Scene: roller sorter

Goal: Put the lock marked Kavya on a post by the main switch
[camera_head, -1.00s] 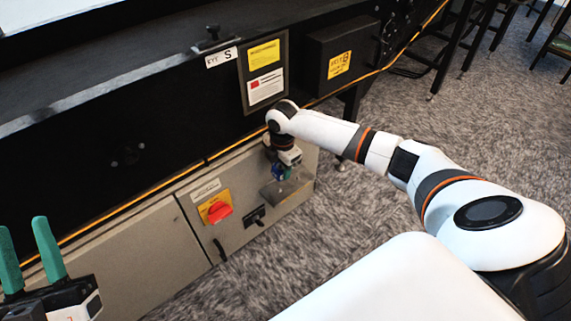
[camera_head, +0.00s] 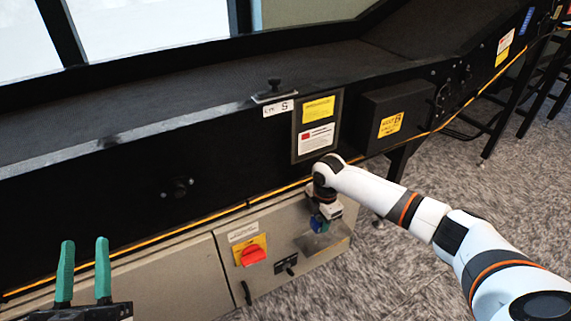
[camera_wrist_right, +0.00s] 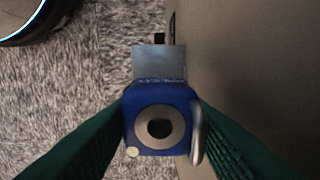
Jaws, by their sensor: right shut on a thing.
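My right gripper (camera_head: 320,225) is low at the right end of the grey cabinet front, beside a small grey ledge (camera_head: 338,245). In the right wrist view its green fingers (camera_wrist_right: 160,125) are shut on a blue lock (camera_wrist_right: 143,98) with a round grey-and-black face and a metal shackle at its right. No name is readable on it. The main switch (camera_head: 253,255) is a red knob on a yellow plate, left of my right gripper. A small dark fitting (camera_head: 286,265) sits between them; posts cannot be made out. My left gripper (camera_head: 84,272) is open and empty at the lower left.
The black conveyor side (camera_head: 120,205) runs above the cabinet (camera_head: 170,285), with an orange cord along its lower edge. A black box (camera_head: 397,115) with a yellow label juts out at the right. Carpet (camera_head: 410,270) lies open in front.

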